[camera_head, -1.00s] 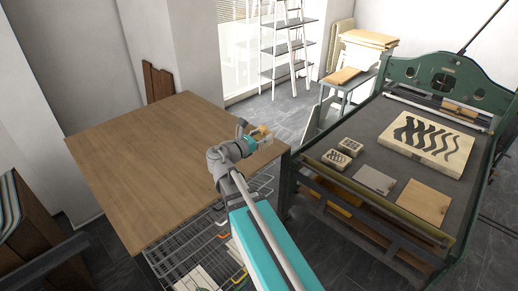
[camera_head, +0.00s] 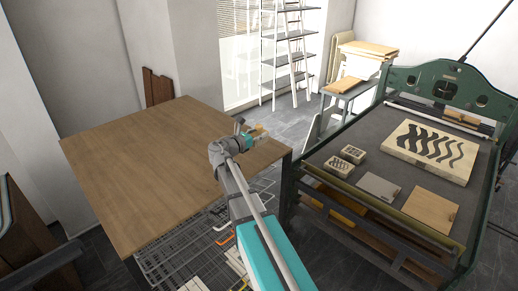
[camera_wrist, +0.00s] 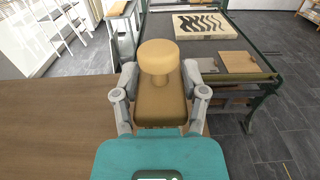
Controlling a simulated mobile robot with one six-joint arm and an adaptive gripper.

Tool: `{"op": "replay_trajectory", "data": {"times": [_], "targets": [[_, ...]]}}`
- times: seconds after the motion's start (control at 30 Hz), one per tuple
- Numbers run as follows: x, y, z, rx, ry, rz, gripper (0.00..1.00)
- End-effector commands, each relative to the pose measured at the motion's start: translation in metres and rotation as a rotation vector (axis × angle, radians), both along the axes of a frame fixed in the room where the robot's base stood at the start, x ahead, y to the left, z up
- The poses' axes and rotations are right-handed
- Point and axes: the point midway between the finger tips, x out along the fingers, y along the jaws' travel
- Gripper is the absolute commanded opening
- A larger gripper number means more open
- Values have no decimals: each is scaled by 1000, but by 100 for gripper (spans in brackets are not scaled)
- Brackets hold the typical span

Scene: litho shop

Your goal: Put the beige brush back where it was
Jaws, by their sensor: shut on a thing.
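The beige brush (camera_wrist: 159,58) has a round, pale knob on top of a brown block-like body. It is between the fingers of my gripper (camera_wrist: 159,100), which is shut on it in the wrist view. In the head view my gripper (camera_head: 248,133) and the brush (camera_head: 260,131) are over the right part of the wooden table (camera_head: 160,165), near its right edge. I cannot tell how high above the tabletop the brush is. My gripper hides the underside of the brush.
The tabletop is otherwise bare. A wire rack (camera_head: 185,250) with several pale and coloured items is below its front edge. A green press (camera_head: 452,82) stands at the right, its bed holding a large patterned stone (camera_head: 432,150), two small blocks and flat plates.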

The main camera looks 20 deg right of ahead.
Motion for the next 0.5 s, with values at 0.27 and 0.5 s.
{"op": "replay_trajectory", "data": {"times": [0.27,0.5], "targets": [[14,-5,-19,0,0,0,8],[15,-6,-19,0,0,-1,8]]}}
